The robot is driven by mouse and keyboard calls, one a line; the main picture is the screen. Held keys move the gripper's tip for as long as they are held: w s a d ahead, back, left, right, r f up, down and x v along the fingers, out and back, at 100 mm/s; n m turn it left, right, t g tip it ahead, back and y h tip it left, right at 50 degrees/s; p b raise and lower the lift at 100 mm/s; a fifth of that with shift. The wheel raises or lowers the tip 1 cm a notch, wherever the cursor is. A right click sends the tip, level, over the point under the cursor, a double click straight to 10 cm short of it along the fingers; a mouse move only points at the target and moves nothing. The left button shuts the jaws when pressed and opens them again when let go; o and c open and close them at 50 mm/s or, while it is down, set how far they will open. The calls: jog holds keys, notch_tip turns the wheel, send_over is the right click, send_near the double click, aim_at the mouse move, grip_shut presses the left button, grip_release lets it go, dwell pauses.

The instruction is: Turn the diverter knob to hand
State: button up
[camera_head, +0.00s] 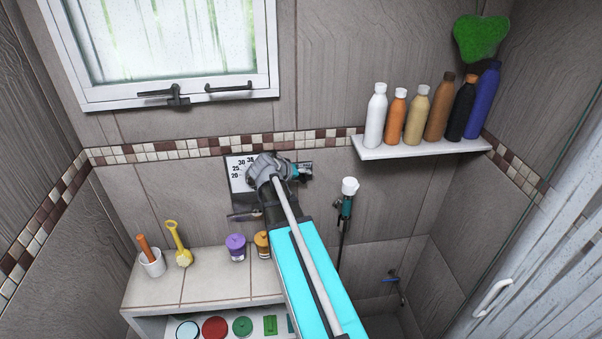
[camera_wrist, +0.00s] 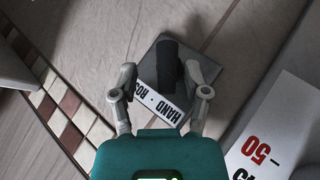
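The diverter knob (camera_wrist: 168,66) is a dark upright bar on a square grey plate (camera_wrist: 205,68) in the wrist view. A white label (camera_wrist: 168,104) on that plate reads "HAND · ROS", the rest cut off from sight. My gripper (camera_wrist: 162,74) is open, with one grey finger on each side of the knob. A gap shows between the left finger and the knob; the right finger is close to it, and contact cannot be told. In the head view my gripper (camera_head: 302,172) is at the wall, and my arm and gripper hide the knob.
A white temperature scale (camera_head: 238,172) lies left of my gripper; it also shows in the wrist view (camera_wrist: 280,130). A hand shower (camera_head: 348,192) hangs to the right. A shelf (camera_head: 420,149) with several bottles is at upper right. A tiled ledge (camera_head: 215,282) holds jars and a cup.

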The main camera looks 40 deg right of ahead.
jog(key=p+v, duration=0.9)
jog(key=v, duration=0.6)
jog(key=shift+a+r, duration=0.15)
jog(key=shift+a, duration=0.1)
dwell(1.5)
jog(key=shift+c, duration=0.2)
